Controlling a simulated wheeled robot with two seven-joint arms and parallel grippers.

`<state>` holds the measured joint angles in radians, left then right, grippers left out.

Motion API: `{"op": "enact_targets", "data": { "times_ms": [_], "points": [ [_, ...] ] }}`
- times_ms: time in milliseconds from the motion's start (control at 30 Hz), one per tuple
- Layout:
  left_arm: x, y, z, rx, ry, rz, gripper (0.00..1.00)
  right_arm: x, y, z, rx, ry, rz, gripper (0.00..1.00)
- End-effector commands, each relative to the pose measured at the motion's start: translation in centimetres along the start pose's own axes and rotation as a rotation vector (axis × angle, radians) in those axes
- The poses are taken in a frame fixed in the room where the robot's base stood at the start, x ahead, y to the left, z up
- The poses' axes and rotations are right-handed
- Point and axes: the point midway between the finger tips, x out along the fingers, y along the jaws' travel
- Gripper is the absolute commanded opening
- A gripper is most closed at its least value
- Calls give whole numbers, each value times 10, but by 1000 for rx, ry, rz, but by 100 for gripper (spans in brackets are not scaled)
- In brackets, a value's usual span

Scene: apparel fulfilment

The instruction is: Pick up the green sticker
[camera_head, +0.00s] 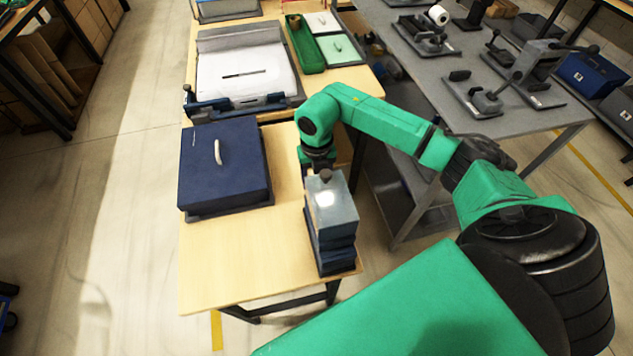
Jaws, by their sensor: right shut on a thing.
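My right arm comes in from the right, and its gripper (321,168) points down at the back end of a tall grey block (333,205). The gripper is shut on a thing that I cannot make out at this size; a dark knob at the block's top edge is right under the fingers. A small green patch (304,157) shows beside the wrist, and I cannot tell whether it is the sticker or part of my arm. No green sticker can be clearly made out. My left gripper is not in view.
The grey block stands on a dark blue base on the wooden table (225,262). A navy box (223,165) with a white handle is to its left. Behind are a white-topped press (245,72), a green tray (304,46) and a pale green panel (338,48). A grey table (440,100) with devices stands right.

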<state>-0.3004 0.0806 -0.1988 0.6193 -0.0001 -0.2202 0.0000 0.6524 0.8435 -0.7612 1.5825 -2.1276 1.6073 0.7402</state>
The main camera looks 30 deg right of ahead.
Motion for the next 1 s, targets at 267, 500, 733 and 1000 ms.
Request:
{"op": "enact_targets", "data": {
  "times_ms": [267, 500, 733, 1000],
  "points": [
    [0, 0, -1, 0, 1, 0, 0, -20, 0, 2, 0, -4, 1, 39],
    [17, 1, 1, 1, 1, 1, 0, -97, 1, 2, -1, -11, 3, 39],
    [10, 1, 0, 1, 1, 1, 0, -183, -1, 1, 1, -7, -2, 39],
    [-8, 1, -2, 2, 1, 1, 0, -220, 0, -5, 0, -1, 0, 39]
  ]
}}
